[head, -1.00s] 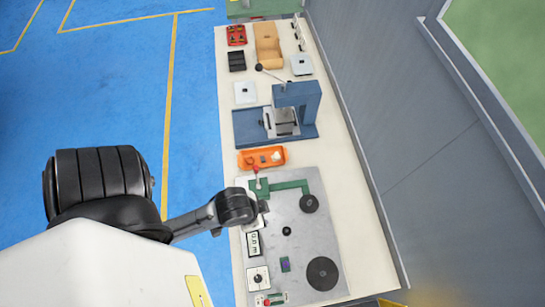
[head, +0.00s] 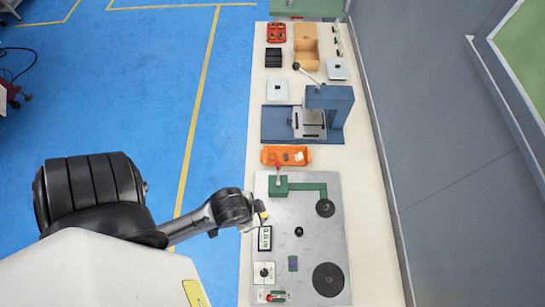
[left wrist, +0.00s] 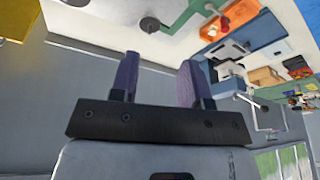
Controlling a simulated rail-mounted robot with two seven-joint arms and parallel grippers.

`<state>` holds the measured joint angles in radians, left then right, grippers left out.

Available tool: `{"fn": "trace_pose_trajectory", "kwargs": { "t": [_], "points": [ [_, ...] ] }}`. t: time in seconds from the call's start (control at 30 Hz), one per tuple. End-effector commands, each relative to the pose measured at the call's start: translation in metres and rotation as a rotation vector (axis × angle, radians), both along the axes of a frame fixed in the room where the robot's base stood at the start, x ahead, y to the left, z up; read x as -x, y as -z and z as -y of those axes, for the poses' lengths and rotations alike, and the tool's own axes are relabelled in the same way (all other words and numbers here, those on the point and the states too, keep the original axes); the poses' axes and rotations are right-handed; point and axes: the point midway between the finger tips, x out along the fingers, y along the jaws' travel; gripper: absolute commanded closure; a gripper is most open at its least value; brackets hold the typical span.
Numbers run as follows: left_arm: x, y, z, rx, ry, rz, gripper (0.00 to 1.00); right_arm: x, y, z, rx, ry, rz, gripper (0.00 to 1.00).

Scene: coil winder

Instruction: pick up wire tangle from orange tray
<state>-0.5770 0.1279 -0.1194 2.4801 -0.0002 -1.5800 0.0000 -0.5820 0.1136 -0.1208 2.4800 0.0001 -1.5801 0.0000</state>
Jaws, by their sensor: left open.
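The orange tray (head: 267,156) sits on the bench between the blue press and the grey winder plate. It holds a few small dark pieces and a pale lump (head: 299,156); I cannot tell which of these is the wire tangle. In the head view, my left wrist hangs near the bench's left edge, closer to me than the tray. My right gripper is in neither view.
The winder plate (head: 325,236) carries a green arm (head: 306,187), black discs and a red-knobbed lever (head: 278,168) close to the tray. Beyond the tray stands the blue press (head: 330,98) with its lever. A grey wall (head: 430,130) runs along the right.

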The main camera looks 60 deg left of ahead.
Motion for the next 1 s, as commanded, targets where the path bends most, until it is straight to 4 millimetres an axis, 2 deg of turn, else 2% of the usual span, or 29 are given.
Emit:
{"fn": "trace_pose_trajectory", "kwargs": {
  "t": [0.1, 0.27, 0.47, 0.57, 0.67, 0.77, 1.0],
  "points": [
    [0.000, 0.000, 0.001, 0.003, -0.002, 0.000, 0.57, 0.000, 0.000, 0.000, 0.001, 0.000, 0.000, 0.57],
    [0.001, 0.000, 0.003, 0.010, -0.006, -0.002, 0.44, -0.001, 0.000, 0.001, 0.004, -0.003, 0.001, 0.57],
    [0.001, 0.001, 0.003, 0.011, -0.006, -0.003, 0.44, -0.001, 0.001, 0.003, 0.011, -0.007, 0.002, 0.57],
    [-0.010, 0.006, 0.002, 0.008, -0.004, 0.024, 0.44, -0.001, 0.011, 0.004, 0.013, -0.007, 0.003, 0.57],
    [-0.039, 0.014, 0.001, 0.004, -0.002, 0.096, 0.44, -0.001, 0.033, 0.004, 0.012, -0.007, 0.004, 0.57],
    [-0.082, 0.019, -0.005, -0.019, 0.011, 0.212, 0.44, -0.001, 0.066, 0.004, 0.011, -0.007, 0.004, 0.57],
    [-0.187, 0.014, -0.016, -0.121, 0.085, 0.487, 0.44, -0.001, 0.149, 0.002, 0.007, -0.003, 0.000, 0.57]
  ]
}}
